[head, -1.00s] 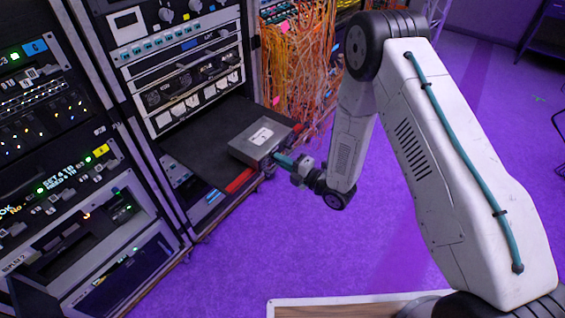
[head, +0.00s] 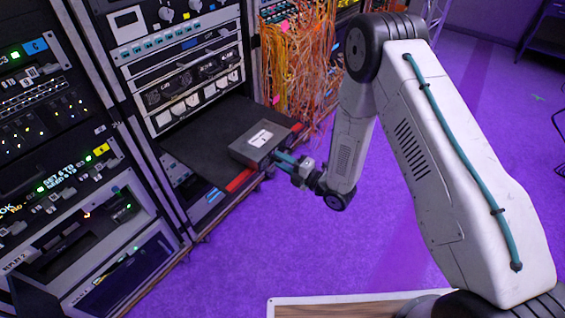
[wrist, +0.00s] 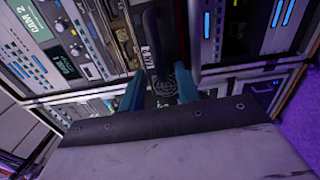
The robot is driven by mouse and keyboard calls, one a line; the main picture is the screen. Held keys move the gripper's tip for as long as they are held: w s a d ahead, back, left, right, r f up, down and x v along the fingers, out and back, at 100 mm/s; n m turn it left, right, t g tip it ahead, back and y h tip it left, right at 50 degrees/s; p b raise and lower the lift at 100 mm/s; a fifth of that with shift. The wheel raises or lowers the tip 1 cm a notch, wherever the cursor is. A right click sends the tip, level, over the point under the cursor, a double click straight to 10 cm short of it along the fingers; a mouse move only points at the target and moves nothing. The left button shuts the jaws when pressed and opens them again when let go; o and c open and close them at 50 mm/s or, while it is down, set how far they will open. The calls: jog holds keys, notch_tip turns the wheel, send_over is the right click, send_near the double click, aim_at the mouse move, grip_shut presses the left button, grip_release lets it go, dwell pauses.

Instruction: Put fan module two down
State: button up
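Fan module two, a grey box with a white label on top (head: 259,143), lies flat on the black pull-out shelf (head: 205,142) of the rack, near its front edge. My gripper (head: 281,159) is at the module's front end, its teal fingers spread apart. In the wrist view my gripper's two teal fingers (wrist: 160,89) stand apart with a gap between them. Whether the fingers still touch the module is hard to tell.
Equipment racks with lit panels (head: 60,120) stand close on the left. Orange cables (head: 297,70) hang behind the shelf, to its right. A red strip (head: 239,180) runs along the shelf's front edge. The purple floor (head: 270,245) in front is clear.

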jog(key=v, duration=1.1)
jog(key=shift+s+d, duration=0.2)
jog(key=shift+d, duration=0.1)
jog(key=shift+w, duration=0.1)
jog(key=w+d+r+m+g+h, duration=0.1)
jog(key=w+d+r+m+h, duration=0.35)
jog(key=r, duration=0.35)
jog(key=w+d+r+m+h, duration=0.4)
jog(key=d+r+m+h, duration=0.15)
jog(key=r, duration=0.25)
jog(key=s+d+r+m+g+h, duration=0.3)
jog(key=s+d+r+m+h, duration=0.2)
jog(key=s+d+r+m, duration=0.35)
jog(key=s+a+r+m+g, duration=0.1)
jog(key=s+r+m+g, duration=0.2)
jog(key=s, duration=1.1)
jog(key=s+a+r+m+g, duration=0.1)
jog(key=s+r+m+g, duration=0.2)
jog(key=s+r+m, duration=0.4)
jog(key=s+r, duration=0.1)
jog(key=s, duration=0.6)
jog(key=shift+a+y, duration=0.3)
jog(key=shift+o, duration=0.5)
jog(key=shift+w+f, duration=0.1)
jog(key=shift+w, duration=0.05)
